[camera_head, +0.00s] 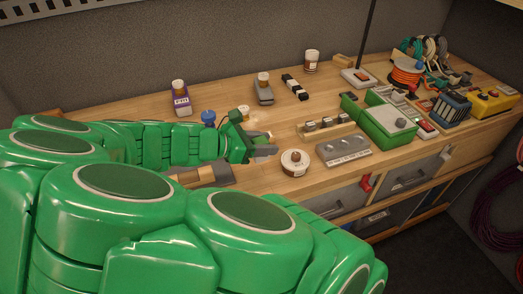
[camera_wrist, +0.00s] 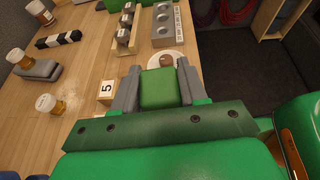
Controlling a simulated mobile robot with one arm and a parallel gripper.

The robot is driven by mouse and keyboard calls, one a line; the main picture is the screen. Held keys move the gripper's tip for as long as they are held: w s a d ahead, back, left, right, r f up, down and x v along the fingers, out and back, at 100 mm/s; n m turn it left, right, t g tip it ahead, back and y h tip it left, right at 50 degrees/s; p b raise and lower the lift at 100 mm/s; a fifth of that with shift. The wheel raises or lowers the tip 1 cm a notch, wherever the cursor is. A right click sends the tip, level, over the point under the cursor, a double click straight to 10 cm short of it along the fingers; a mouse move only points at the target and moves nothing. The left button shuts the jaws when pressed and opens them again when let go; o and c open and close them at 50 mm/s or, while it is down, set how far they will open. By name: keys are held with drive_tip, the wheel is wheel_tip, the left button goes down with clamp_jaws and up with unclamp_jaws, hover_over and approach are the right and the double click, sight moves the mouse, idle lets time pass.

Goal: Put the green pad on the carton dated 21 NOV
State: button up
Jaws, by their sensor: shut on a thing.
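In the wrist view my gripper (camera_wrist: 160,74) has its two grey fingers closed on the sides of a green pad (camera_wrist: 160,90), a block-like piece. In the head view my gripper (camera_head: 262,146) is low over the front middle of the bench, and the pad cannot be made out there. I cannot read a 21 NOV date on anything. A purple box (camera_head: 181,103) with white lettering that looks like FRI stands at the back left, with a small jar on or behind it.
A round white container with a brown top (camera_head: 295,162) is just beyond my fingertips. A grey slotted block (camera_head: 343,149), a wooden rack (camera_head: 325,131) and a green box (camera_head: 383,120) stand to the right.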

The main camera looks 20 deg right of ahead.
sight(262, 139)
drive_tip(key=shift+r, duration=0.35)
wheel_tip(262, 139, up, 15)
drive_tip(key=w+a+n+t+y, duration=0.1)
drive_tip(key=w+a+n+t, duration=0.35)
drive_tip(key=a, duration=0.75)
drive_tip(key=w+a+n+t+y, duration=0.1)
drive_tip(key=w+a+n+t, duration=0.1)
drive_tip(key=w+a, duration=0.85)
drive_tip(key=s+a+n+t+y, duration=0.2)
drive_tip(key=a+n+y, duration=0.1)
drive_tip(key=a, duration=1.3)
drive_tip(key=s+a+n+t+y, duration=0.2)
drive_tip(key=a+n+t+y, duration=0.15)
drive_tip(key=a, duration=1.25)
drive_tip(key=shift+g, duration=0.3)
drive_tip(key=shift+s+f, duration=0.15)
drive_tip(key=shift+f, duration=6.5)
drive_tip(key=shift+f, duration=0.1)
